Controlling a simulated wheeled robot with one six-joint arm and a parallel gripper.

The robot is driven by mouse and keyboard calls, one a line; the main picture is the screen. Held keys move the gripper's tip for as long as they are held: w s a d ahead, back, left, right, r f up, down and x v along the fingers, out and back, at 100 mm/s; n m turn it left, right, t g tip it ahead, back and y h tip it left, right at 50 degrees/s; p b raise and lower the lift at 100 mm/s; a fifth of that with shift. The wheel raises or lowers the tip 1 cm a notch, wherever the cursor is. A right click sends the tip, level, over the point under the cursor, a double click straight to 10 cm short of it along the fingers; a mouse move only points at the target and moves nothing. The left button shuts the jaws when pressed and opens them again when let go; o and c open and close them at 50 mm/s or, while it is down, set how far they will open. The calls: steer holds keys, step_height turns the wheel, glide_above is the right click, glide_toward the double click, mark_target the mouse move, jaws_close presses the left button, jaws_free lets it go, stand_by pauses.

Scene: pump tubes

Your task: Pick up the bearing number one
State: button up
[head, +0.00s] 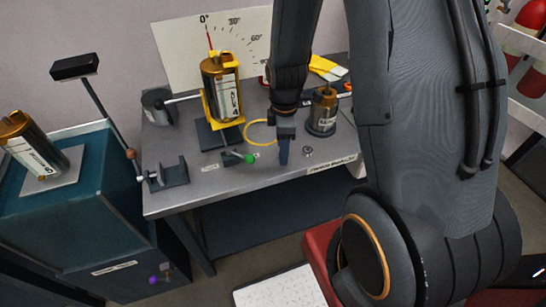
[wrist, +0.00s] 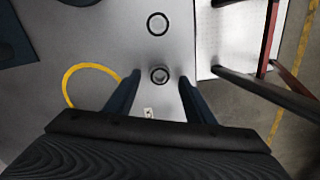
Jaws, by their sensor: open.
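Two small ring-shaped bearings lie on the grey bench in the wrist view. A grey bearing (wrist: 159,75) sits between my fingers, with bench showing on both sides of it. A dark-rimmed bearing (wrist: 157,24) lies beyond the fingertips; one ring-shaped bearing (head: 308,152) shows right of my gripper in the head view. I cannot read a number on either. My gripper (head: 284,162) points down over the bench, open and empty. Its fingers (wrist: 159,80) also show in the wrist view. A small tag (wrist: 148,113) lies near the closer bearing, its print too small to read.
A yellow ring (wrist: 70,82) lies left of my fingers. A grey pot with a copper top (head: 322,112) stands right of my gripper. A green-ended tool (head: 240,157) and a yellow stand holding a cylinder (head: 221,85) are to the left. The bench's front edge (head: 250,190) is close.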

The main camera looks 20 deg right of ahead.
steer(key=shift+d+f, duration=0.2)
steer(key=shift+f, duration=0.3)
steer(key=c, duration=1.2)
